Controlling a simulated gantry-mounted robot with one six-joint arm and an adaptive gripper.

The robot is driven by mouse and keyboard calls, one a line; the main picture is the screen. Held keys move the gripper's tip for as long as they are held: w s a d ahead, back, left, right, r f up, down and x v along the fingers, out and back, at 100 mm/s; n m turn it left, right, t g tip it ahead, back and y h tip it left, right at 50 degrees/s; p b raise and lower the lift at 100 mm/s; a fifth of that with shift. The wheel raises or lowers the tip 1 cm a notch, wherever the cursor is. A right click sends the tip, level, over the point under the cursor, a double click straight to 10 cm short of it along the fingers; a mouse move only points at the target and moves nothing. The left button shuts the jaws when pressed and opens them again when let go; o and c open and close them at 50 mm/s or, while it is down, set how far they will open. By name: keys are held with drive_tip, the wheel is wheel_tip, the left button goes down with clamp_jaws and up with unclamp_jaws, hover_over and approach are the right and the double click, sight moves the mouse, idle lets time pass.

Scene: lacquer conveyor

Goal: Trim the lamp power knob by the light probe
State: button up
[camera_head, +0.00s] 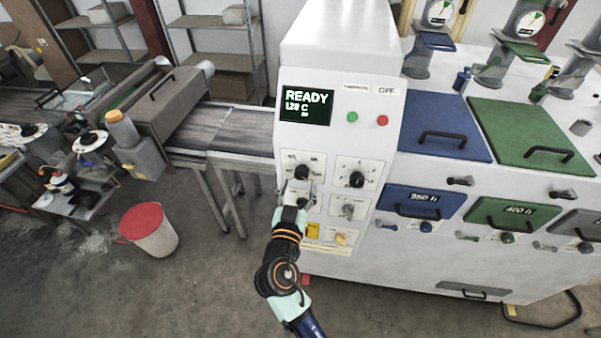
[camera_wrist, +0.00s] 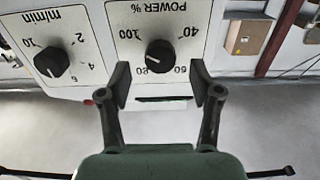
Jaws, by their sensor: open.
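The lamp power knob (camera_wrist: 160,56) is a round black knob on a white plate marked POWER %, upside down in the wrist view. A pale pointer line shows on it, but its exact setting is hard to read. My gripper (camera_wrist: 163,80) is open, its two dark fingers apart on either side of the knob's lower edge in the picture, holding nothing. In the head view my gripper (camera_head: 297,193) is in front of the panel's left knob column, just below the upper-left knob (camera_head: 302,172). I cannot pick out a light probe.
A second knob (camera_wrist: 52,60), marked m/min, sits beside the power plate. The panel display (camera_head: 306,106) reads READY, with a green button (camera_head: 352,116) and red button (camera_head: 382,120) to its right. Several blue and green lidded bays stand right; a red-lidded bin (camera_head: 148,229) stands left.

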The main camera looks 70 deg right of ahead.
sight(301, 177)
drive_tip(key=shift+x, duration=1.95)
drive_tip(key=c, duration=1.1)
drive_tip(key=shift+c, duration=0.2)
